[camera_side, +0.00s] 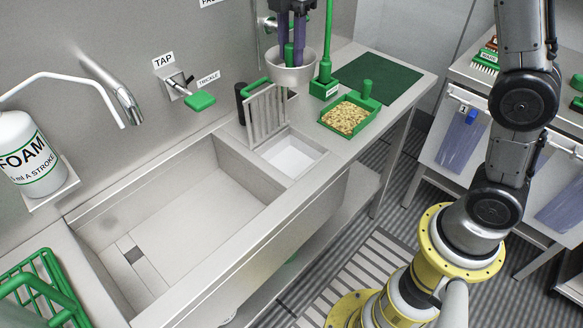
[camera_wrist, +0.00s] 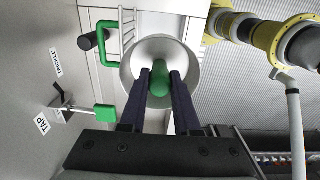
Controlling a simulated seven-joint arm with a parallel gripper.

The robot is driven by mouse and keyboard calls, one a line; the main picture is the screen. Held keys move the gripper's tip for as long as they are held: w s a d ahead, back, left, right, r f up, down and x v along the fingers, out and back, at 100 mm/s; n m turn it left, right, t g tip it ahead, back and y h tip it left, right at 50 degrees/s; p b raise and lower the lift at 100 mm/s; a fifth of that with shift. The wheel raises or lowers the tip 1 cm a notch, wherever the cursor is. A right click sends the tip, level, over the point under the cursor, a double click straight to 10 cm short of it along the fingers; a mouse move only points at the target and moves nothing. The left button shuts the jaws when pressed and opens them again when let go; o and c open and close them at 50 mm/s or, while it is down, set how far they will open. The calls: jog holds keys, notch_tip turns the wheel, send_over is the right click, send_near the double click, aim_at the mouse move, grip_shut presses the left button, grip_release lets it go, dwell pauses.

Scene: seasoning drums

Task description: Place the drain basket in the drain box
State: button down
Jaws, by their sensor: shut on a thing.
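The drain basket (camera_side: 291,77) is a pale grey round cup with an upright green handle (camera_side: 289,54). My gripper (camera_side: 292,48) is shut on that handle, and the basket hangs upright above the counter. In the wrist view the two dark fingers (camera_wrist: 161,78) close on the green handle (camera_wrist: 158,92), with the round basket (camera_wrist: 132,63) beyond. The drain box (camera_side: 291,154) is a white square recess in the counter, below the basket in the side view. A barred grate (camera_side: 264,113) with a green handle stands upright at its back edge. The basket hides the drain box in the wrist view.
A large sink basin (camera_side: 185,215) lies left of the drain box. A green tray (camera_side: 352,115) of yellowish bits, a green stand (camera_side: 325,87) and a dark green mat (camera_side: 376,78) are right. The tap lever (camera_side: 199,101) juts from the wall.

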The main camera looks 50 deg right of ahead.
notch_tip(320, 180, down, 28)
jog(key=shift+r, duration=0.1)
dwell(0.3)
jog(key=shift+f, duration=0.2)
jog(key=c, duration=0.6)
grip_release()
jog(key=shift+c, duration=0.2)
jog(key=s+d+r+m+t, duration=0.1)
jog(key=s+r+m, duration=0.2)
jog(key=r, duration=0.7)
jog(key=s+d+r+m+t, duration=0.1)
jog(key=s+r+m, duration=0.15)
jog(key=r, duration=0.75)
jog(key=s+d+r+m+t, duration=0.1)
jog(key=s+r+m, duration=0.1)
jog(key=s+m, duration=0.4)
jog(key=s+d+r+m+t, duration=0.1)
jog(key=s+m, duration=0.5)
jog(key=s, duration=0.8)
jog(key=shift+s+r+m+t, duration=0.3)
jog(key=shift+r+t, duration=0.25)
jog(key=shift+t, duration=0.25)
